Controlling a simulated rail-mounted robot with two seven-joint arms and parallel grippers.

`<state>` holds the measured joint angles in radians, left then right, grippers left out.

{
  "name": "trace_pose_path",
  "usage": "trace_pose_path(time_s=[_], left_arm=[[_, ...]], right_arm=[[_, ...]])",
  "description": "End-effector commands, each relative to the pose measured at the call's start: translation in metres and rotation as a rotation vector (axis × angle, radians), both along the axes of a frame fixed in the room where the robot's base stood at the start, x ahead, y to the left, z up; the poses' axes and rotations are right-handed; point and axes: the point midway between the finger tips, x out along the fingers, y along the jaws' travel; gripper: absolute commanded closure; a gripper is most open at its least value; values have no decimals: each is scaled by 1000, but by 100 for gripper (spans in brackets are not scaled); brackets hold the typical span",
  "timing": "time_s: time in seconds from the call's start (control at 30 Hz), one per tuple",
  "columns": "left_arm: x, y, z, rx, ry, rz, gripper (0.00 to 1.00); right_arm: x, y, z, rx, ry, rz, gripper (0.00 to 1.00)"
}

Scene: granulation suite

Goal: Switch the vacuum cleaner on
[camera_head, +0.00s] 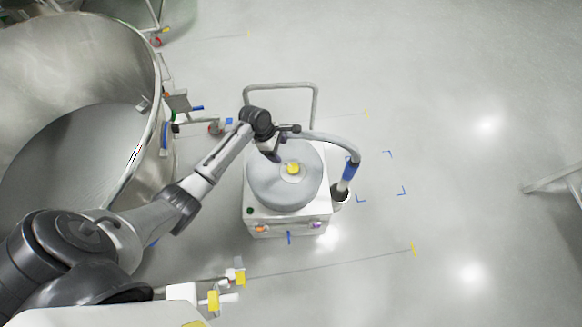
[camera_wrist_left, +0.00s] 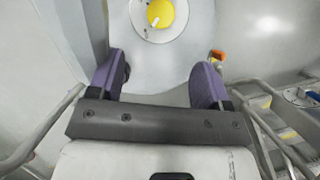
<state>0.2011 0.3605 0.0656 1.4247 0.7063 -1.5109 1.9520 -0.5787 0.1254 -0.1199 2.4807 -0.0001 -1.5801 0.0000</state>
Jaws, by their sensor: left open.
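The vacuum cleaner (camera_head: 270,188) stands upright on the floor, a white boxy base with a round grey top. A yellow knob (camera_head: 293,168) on a pale disc sits in the middle of the top. In the left wrist view the knob (camera_wrist_left: 160,14) shows a white pointer mark and lies at the upper edge, ahead of the fingers. My left gripper (camera_head: 275,155) is over the grey top, just left of and behind the knob. Its purple fingers (camera_wrist_left: 158,84) are open and apart, with nothing between them. My right gripper is not in view.
A grey hose (camera_head: 340,146) with a blue cuff curves down the vacuum's right side. A metal push handle (camera_head: 280,86) rises behind it. A large steel vessel (camera_head: 150,120) stands at the left. The floor to the right is mostly clear.

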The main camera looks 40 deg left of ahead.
Motion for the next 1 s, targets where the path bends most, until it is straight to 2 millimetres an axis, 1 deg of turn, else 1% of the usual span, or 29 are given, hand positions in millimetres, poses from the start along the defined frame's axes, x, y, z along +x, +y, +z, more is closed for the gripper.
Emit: trace_pose_path(time_s=[0.03,0.2,0.4,0.5,0.73,1.0], left_arm=[[1,-3,-11,0,3,-1,28],[6,-14,-42,1,3,-3,28],[13,-26,-75,0,1,-3,28],[15,-31,-87,2,1,-3,28],[19,-39,-106,2,0,-4,28],[21,-41,-110,3,-2,-4,28]], right_arm=[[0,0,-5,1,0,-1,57],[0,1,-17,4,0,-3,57],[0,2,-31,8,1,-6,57],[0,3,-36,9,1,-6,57],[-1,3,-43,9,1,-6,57],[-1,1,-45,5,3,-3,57]])
